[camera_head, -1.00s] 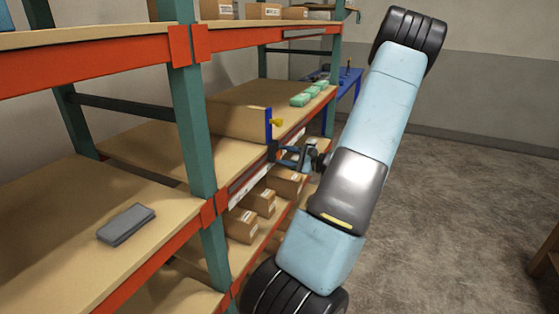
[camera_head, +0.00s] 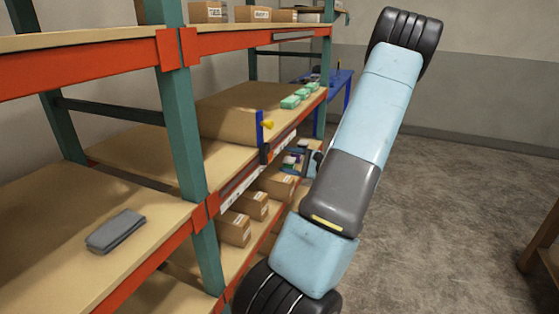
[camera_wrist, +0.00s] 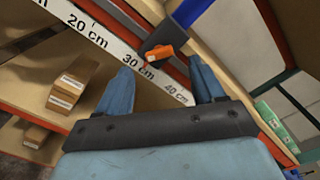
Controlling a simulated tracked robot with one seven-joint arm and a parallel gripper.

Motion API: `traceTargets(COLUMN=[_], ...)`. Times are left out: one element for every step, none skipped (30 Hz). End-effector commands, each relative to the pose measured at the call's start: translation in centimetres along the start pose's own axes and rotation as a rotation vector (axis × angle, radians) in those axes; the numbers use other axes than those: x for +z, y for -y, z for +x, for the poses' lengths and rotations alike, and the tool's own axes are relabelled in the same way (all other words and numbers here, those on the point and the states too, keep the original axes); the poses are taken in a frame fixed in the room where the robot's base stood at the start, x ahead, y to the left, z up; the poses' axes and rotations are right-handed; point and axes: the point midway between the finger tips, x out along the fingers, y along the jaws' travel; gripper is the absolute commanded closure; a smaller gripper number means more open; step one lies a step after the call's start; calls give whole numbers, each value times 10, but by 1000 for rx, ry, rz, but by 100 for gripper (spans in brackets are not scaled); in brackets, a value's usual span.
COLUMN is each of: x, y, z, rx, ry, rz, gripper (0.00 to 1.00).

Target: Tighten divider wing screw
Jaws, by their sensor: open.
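The divider is a tan board (camera_head: 227,124) with a blue front edge (camera_head: 260,126), upright on the middle shelf. In the wrist view, the divider's blue edge (camera_wrist: 193,12) runs down to a dark foot by the ruler strip, with an orange piece (camera_wrist: 160,52) there near 30 cm; whether that is the screw I cannot tell. My gripper (camera_wrist: 162,80) is open and empty, its blue fingers below and either side of the orange piece, apart from it. My arm hides most of the gripper in the head view.
The ruler strip (camera_wrist: 90,32) runs along the orange shelf beam. Cardboard boxes (camera_head: 255,205) sit on the shelf below. Green packs (camera_head: 297,98) lie beyond the divider. A grey folded cloth (camera_head: 115,232) lies nearer. A green post (camera_head: 180,120) stands left.

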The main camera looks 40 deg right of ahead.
Motion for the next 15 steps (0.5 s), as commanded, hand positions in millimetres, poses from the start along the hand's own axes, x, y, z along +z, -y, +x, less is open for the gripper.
traceTargets(x=[0,0,0,0,0,0,0,0,0,0,0,0,0,0,0], y=[0,0,0,0,0,0,0,0,0,0,0,0,0,0,0], z=[-11,-17,-25,-31,-36,-44,-50,-56,-62,-67,-71,-76,-80,-83,-86], rx=[-2,-1,-1,-1,-1,-1,-1,-1,-1,-1,0,0,-1,-1,-1], ry=[-3,-2,-3,-2,-1,-2,-3,-1,-1,-2,-2,0,0,0,-1], rz=[0,0,0,0,0,1,0,0,0,0,0,0,0,0,0], gripper=[32,32,32,32,32,32,32,32,32,32,32,32,32,32,32])
